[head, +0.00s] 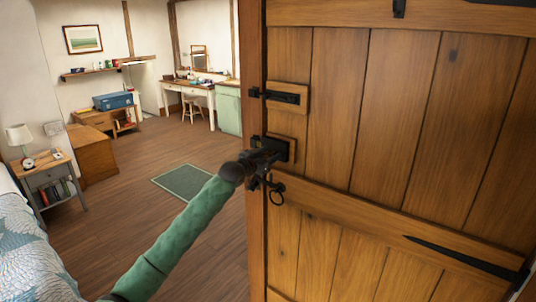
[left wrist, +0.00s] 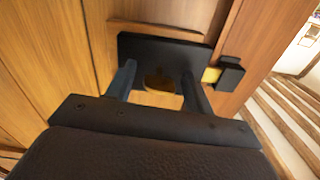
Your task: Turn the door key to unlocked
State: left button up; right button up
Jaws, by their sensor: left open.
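The wooden plank door (head: 395,120) fills the right of the head view. A black lock case (left wrist: 140,47) is fixed near its edge, with a brass bolt (left wrist: 211,74) reaching into a black keeper (left wrist: 230,75). My left gripper (head: 268,153) is at this lock and hides much of it in the head view. In the left wrist view its two fingers (left wrist: 160,76) are apart, in front of the lock case. A brass-coloured piece (left wrist: 158,83) shows between them, perhaps the key; its shape is partly hidden. My right gripper is not in view.
A black slide bolt (head: 280,97) sits above the lock. A black ring (head: 277,195) hangs just below it. The door frame (head: 254,230) is close on the left. Beyond are open floor, a green rug (head: 183,182), a bedside table (head: 50,180) and a bed (head: 30,255).

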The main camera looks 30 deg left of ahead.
pick_arm(q)
jog(key=c, duration=1)
jog(key=shift+m, duration=0.3)
